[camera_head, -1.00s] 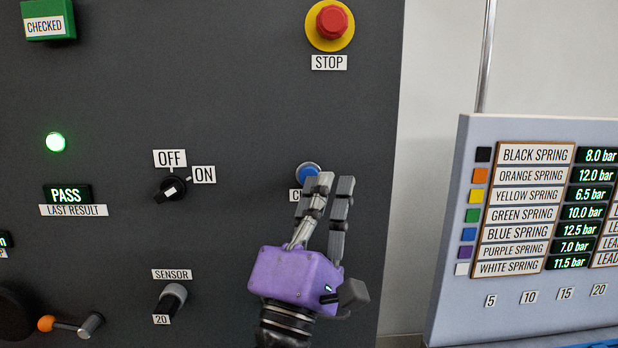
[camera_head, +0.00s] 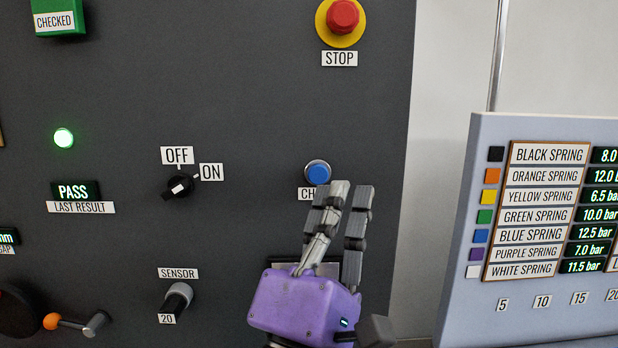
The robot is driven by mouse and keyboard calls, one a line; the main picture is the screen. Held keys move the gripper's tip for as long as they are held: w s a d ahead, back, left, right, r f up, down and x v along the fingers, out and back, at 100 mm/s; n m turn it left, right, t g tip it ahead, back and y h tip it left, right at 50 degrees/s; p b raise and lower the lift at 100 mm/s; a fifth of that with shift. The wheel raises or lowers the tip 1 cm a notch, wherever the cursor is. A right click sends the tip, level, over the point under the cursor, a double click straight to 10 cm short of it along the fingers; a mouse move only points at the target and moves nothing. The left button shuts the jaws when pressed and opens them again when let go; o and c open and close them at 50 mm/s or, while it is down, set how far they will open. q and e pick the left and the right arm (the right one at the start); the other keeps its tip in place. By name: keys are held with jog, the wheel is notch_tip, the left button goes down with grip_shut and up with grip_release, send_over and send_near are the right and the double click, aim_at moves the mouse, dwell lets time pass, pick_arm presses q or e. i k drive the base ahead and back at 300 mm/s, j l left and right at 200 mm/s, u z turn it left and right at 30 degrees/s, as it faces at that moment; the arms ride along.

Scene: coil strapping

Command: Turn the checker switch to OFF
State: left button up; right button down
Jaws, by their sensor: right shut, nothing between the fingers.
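The checker switch is a black rotary knob (camera_head: 178,187) on the dark panel, left of centre. Its OFF label (camera_head: 177,155) is above it and its ON label (camera_head: 211,172) at its upper right. The knob's white mark points up and right, towards ON. My right gripper (camera_head: 351,190), with grey fingers on a purple body, is shut and empty. It is well to the right of the switch, just below and right of a blue button (camera_head: 317,173), and hides part of that button's label. My left gripper is out of view.
A red STOP button (camera_head: 342,17) is at the top right of the panel (camera_head: 250,110). A SENSOR knob (camera_head: 178,297) sits below the switch, and a lit PASS display (camera_head: 76,191) to its left. The panel between switch and gripper is clear. A spring chart board (camera_head: 470,310) stands right.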

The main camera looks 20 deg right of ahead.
aim_at(180, 184)
jog(key=k+j, duration=0.75)
jog(key=j, duration=0.2)
